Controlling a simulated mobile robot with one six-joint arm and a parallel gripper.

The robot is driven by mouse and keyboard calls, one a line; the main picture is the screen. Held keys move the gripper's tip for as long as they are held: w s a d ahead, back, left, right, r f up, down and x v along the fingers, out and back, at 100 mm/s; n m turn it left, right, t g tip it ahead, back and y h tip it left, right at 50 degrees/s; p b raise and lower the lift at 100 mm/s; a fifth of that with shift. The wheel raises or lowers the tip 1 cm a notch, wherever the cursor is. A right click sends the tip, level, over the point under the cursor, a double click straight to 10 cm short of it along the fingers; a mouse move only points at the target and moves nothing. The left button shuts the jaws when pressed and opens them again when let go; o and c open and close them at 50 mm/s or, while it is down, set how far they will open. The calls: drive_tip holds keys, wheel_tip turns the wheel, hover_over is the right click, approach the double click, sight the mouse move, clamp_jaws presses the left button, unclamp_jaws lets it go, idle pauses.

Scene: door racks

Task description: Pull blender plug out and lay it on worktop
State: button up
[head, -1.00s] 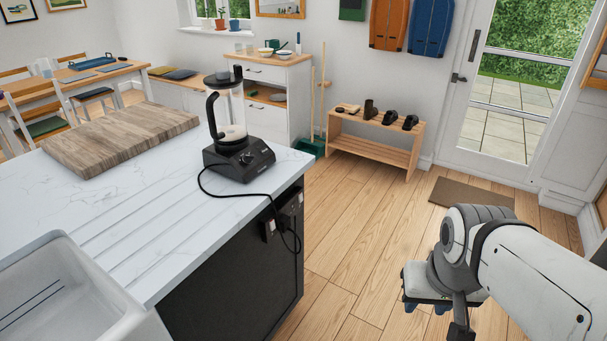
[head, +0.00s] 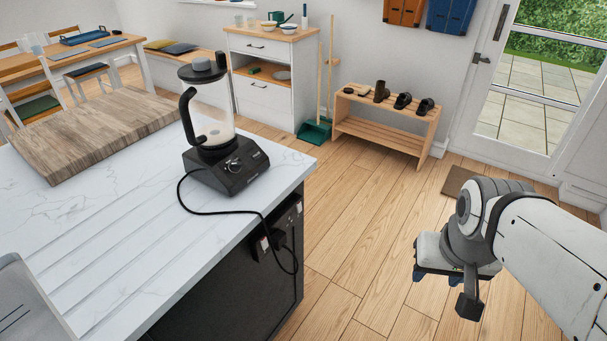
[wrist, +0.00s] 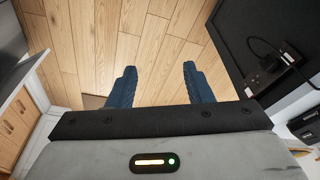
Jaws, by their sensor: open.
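The black blender (head: 227,168) with a clear jug stands on the white marbled worktop (head: 120,215). Its black cord (head: 232,212) runs over the worktop's edge and hangs in a loop by a socket panel on the dark end face. A black plug (head: 277,240) sits in the panel; dark shapes beside it are hard to separate. The plug area also shows at the upper right of the wrist view (wrist: 268,63). My gripper (head: 447,276) is open and empty, right of the island and apart from the plug. Its two blue fingers point at the floor in the wrist view (wrist: 159,75).
A low shoe bench (head: 385,130) and a white cabinet (head: 270,90) stand behind. Clear wooden floor (head: 355,235) lies between my gripper and the island.

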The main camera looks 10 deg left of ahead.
drive_tip(key=shift+o, duration=1.4)
drive_tip(key=shift+m+t+h, duration=0.3)
drive_tip(key=shift+m+t, duration=0.1)
drive_tip(key=shift+t, duration=0.3)
drive_tip(key=w+f, duration=0.1)
drive_tip(key=w, duration=0.1)
drive_tip(key=w+d+f+b, duration=0.1)
drive_tip(key=w+f, duration=0.1)
drive_tip(key=shift+w+d, duration=0.1)
drive_tip(key=shift+w, duration=0.2)
drive_tip(key=shift+o, duration=0.3)
drive_tip(key=w+f+t+b, duration=0.2)
drive_tip(key=w+f, duration=0.2)
drive_tip(key=w, duration=0.4)
drive_tip(key=shift+a+f+m+t+b, duration=0.25)
drive_tip(key=shift+a+m+t+b, duration=0.05)
drive_tip(key=shift+a+m+b, duration=0.1)
drive_tip(key=w+a+f+t+y+b, duration=0.3)
drive_tip(key=w+a+f, duration=0.4)
drive_tip(key=w, duration=0.2)
drive_tip(key=m+g+y+b, duration=0.3)
drive_tip(key=y+b, duration=0.3)
drive_tip(key=y, duration=0.8)
approach(283, 242)
drive_tip(key=shift+a+f, duration=0.1)
drive_tip(key=shift+a, duration=0.25)
drive_tip(key=shift+x, duration=4.5)
